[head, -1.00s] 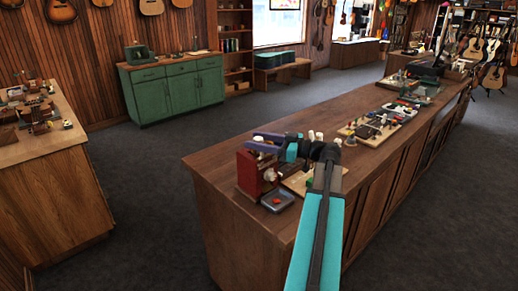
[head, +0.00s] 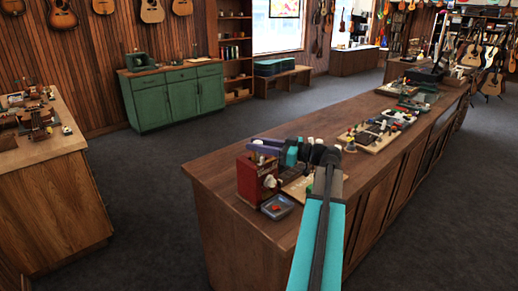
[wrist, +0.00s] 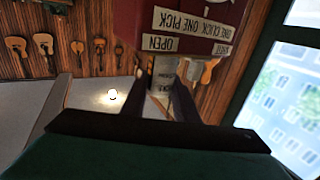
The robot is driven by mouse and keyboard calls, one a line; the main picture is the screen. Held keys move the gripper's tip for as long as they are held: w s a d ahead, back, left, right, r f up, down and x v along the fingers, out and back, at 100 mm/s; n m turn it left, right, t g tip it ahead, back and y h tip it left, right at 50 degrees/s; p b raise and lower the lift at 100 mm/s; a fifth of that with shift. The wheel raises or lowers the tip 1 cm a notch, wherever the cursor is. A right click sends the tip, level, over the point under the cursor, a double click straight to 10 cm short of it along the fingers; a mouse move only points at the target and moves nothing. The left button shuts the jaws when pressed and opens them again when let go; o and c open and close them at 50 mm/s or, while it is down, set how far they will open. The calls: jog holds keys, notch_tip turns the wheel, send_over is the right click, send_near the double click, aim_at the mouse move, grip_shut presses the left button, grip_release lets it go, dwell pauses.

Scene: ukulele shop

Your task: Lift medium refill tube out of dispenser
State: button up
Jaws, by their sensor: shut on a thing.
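The dispenser (head: 250,180) is a red box near the left end of the long wooden counter, with a purple piece across its top. In the wrist view the red dispenser face (wrist: 190,12) shows labels reading "OPEN" and "ONE CLICK ONE PICK". A grey tube (wrist: 164,72) with a printed band shows just below that face, between the dark fingers of my gripper (wrist: 167,100). My gripper is shut on this tube. Whether the tube's end is still inside the dispenser is unclear. In the head view my gripper (head: 290,160) is beside the dispenser, its fingertips hard to see.
A small grey tray (head: 278,207) with a red item stands in front of the dispenser. A wooden board (head: 300,187) lies right of it, partly behind my arm. Farther along the counter (head: 240,219) are boards with small parts. Dark floor separates it from a green cabinet (head: 175,95).

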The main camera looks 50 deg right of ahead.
notch_tip(320, 180, up, 2)
jog(key=shift+b, duration=0.5)
jog(key=shift+s+d+r, duration=0.15)
jog(key=shift+s+r, duration=0.05)
jog(key=w+d+r+b+v, duration=0.1)
jog(key=b+v, duration=0.3)
jog(key=v, duration=1.1)
jog(key=shift+s+d+r+b, duration=0.25)
jog(key=shift+d+r+b, duration=0.1)
jog(key=shift+d, duration=0.3)
jog(key=shift+f, duration=0.1)
